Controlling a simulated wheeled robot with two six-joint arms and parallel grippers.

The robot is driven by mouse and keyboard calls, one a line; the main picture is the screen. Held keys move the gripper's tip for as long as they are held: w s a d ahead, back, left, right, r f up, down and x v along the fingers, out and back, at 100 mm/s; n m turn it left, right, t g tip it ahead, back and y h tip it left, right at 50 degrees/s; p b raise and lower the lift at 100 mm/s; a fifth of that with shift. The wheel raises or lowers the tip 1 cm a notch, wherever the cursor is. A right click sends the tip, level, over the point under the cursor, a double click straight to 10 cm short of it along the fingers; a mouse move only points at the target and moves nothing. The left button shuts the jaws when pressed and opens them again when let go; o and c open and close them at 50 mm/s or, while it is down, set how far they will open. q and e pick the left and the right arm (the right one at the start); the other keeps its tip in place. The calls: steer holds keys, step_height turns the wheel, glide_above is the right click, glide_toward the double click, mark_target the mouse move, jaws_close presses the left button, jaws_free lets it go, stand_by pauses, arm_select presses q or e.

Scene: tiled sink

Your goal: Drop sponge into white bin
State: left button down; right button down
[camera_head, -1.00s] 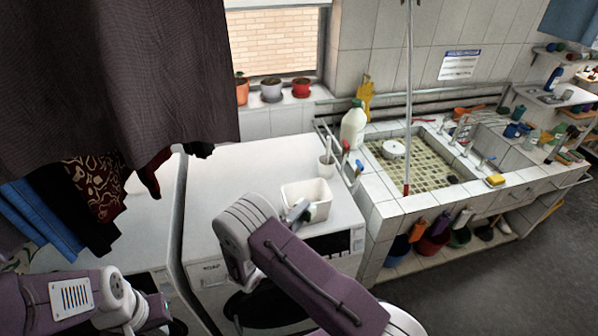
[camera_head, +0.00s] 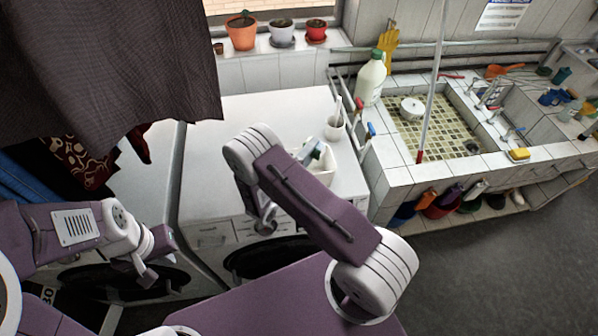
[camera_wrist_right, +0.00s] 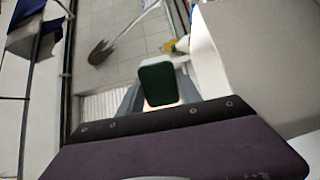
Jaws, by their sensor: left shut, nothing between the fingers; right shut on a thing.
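The white bin (camera_head: 322,177) stands on the white washing machine top and is partly hidden behind my right arm. My right gripper (camera_head: 309,150) is at the bin's upper left part in the head view; its fingertips are small and hard to make out. In the right wrist view it is shut on a sponge (camera_wrist_right: 158,82) with a dark green face and a paler edge below. Whether the sponge is inside the rim or above it I cannot tell. My left gripper (camera_head: 147,276) is shut and empty, low at the left in front of the machines.
A white cup with a brush (camera_head: 334,128) stands behind the bin. The tiled sink (camera_head: 400,178) is to the right, with a yellow sponge (camera_head: 519,154) on its edge and a white bottle (camera_head: 371,80) at its back. A dark curtain (camera_head: 100,60) hangs at upper left.

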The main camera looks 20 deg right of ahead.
steer(key=shift+w+f, duration=0.15)
steer(key=shift+f, duration=0.25)
steer(key=shift+a, duration=0.15)
steer(key=shift+s+r, duration=0.2)
steer(key=shift+s, duration=0.3)
steer(key=c, duration=0.7)
jaws_free()
steer(key=shift+s+d, duration=0.15)
steer(key=shift+d, duration=0.05)
steer(key=shift+c, duration=0.2)
steer(key=shift+w+a+f, duration=0.1)
steer(key=shift+w+f, duration=0.05)
steer(key=shift+w, duration=0.2)
arm_select(q)
steer(key=f+b, duration=0.3)
steer(key=shift+a+f+b, duration=0.25)
steer(key=shift+f+b, duration=0.1)
steer(key=shift+f, duration=0.05)
arm_select(e)
steer(key=v, duration=0.9)
arm_select(q)
steer(key=shift+s, duration=0.1)
